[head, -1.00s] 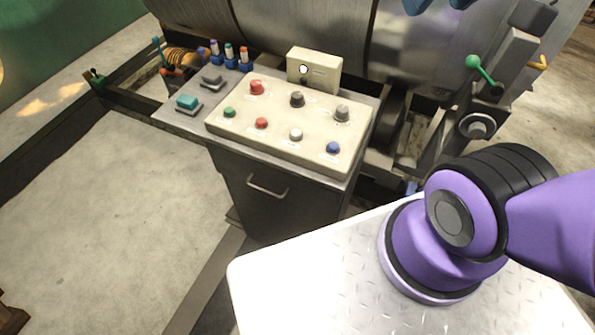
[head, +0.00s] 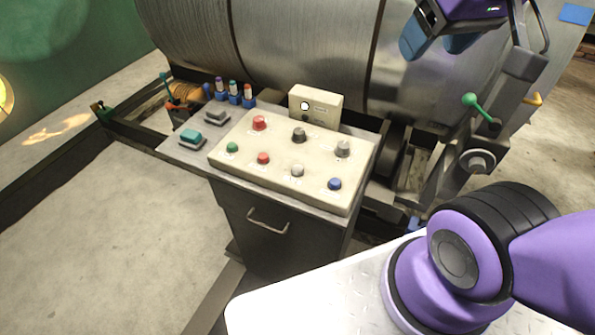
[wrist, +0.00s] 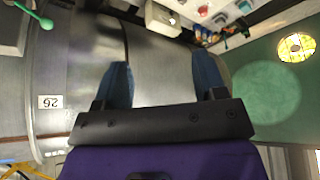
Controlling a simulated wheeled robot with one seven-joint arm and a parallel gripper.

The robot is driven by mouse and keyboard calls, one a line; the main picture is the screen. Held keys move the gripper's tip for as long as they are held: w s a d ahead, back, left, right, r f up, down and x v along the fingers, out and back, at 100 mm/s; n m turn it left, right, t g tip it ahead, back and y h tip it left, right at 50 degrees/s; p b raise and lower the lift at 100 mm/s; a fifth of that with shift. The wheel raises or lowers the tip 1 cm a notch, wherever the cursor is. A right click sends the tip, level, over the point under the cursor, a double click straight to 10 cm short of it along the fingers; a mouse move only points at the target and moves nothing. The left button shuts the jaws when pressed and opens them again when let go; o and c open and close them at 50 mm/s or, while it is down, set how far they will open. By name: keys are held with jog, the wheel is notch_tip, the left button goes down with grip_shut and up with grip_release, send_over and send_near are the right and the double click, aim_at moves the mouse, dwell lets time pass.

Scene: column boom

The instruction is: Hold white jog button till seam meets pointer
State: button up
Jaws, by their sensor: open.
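The white jog button (head: 297,170) is in the front row of the cream control panel (head: 225,160), between a red and a blue button. My gripper (head: 436,42) is at the top right in the head view, in front of the large metal drum (head: 310,50) and well apart from the button. Its two blue fingers are spread and empty, as the wrist view (wrist: 162,65) also shows. Dark lines run around the drum (head: 374,55); I cannot tell which is the seam. I cannot make out the pointer. A small plate marked 26 (wrist: 48,102) shows in the wrist view.
Red, green and blue buttons and dark knobs share the panel. A cream box with a round white light (head: 304,106) stands behind it. Teal (head: 191,137) and grey switches sit left. A green-knobbed lever (head: 470,100) is at right. Open floor lies left.

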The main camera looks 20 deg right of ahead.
dwell(0.4)
grip_shut()
dwell(1.6)
